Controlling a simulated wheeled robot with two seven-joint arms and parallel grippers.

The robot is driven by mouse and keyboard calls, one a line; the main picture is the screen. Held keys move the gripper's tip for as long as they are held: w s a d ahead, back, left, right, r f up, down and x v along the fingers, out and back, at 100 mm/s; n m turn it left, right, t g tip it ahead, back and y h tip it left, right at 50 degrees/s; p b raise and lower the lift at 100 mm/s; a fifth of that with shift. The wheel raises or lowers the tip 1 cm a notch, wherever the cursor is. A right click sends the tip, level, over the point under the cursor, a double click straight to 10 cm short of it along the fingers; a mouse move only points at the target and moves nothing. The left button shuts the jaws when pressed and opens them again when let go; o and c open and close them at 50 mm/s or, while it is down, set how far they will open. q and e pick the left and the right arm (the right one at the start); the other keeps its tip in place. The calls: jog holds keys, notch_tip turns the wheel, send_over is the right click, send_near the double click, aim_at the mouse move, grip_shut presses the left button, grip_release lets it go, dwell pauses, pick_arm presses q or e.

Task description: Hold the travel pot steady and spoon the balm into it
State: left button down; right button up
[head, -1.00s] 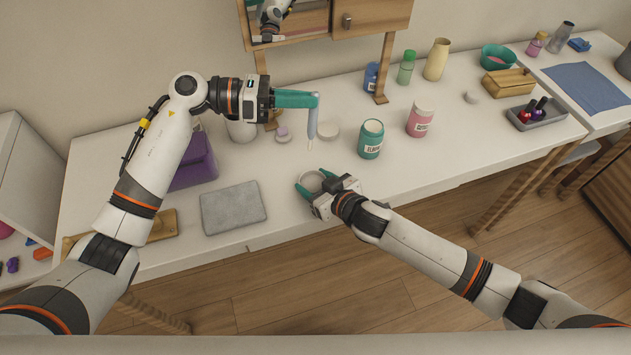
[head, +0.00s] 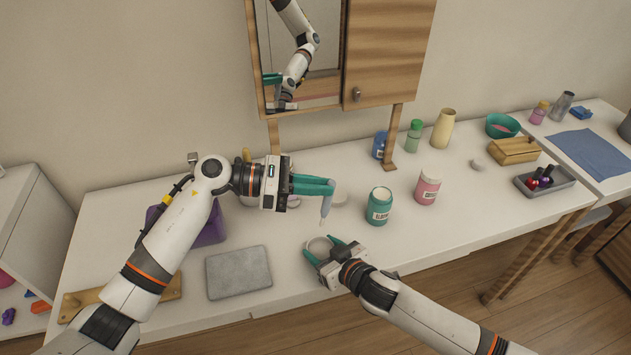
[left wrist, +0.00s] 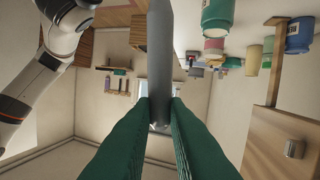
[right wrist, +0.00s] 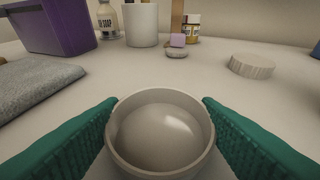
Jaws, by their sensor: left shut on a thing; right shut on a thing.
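The travel pot (head: 318,246) is a small round pale cup near the table's front edge. My right gripper (head: 322,252) is shut on it, one finger on each side. In the right wrist view the pot (right wrist: 160,135) is upright; its inside looks smooth and pale, and I cannot tell whether it holds balm. My left gripper (head: 333,188) is shut on a grey spoon (head: 326,208), its pale tip pointing down just above and behind the pot. The spoon's shaft (left wrist: 160,60) fills the left wrist view's middle. A green labelled jar (head: 380,208) stands right of the pot.
A pale round disc (head: 339,199) lies behind the spoon. A pink jar (head: 427,188) stands right of the green one. A grey cloth (head: 238,272) and a purple box (head: 208,228) are at left. The mirror cabinet (head: 388,52) rises behind.

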pick_arm(q)
notch_tip(320, 180, down, 10)
jog(key=s+d+m, duration=0.1)
jog(key=s+m, duration=0.1)
jog(key=m, duration=0.1)
jog(key=shift+d+m+y, duration=0.3)
jog(key=shift+f, duration=0.6)
dwell(1.1)
jog(key=shift+a+f, duration=0.1)
jog(key=shift+f, duration=0.05)
dwell(0.7)
jog(key=shift+s+a, duration=0.2)
jog(key=shift+a, duration=0.35)
jog(key=shift+s+a, duration=0.2)
jog(key=shift+a, duration=0.3)
jog(key=shift+d, duration=0.1)
jog(key=shift+w+d+r, duration=0.1)
jog(key=shift+w+d, duration=0.1)
jog(key=shift+d, duration=0.35)
jog(key=shift+w+d+r, duration=0.1)
jog(key=shift+w+d, duration=0.1)
jog(key=shift+d, duration=0.35)
jog(key=shift+a, duration=0.2)
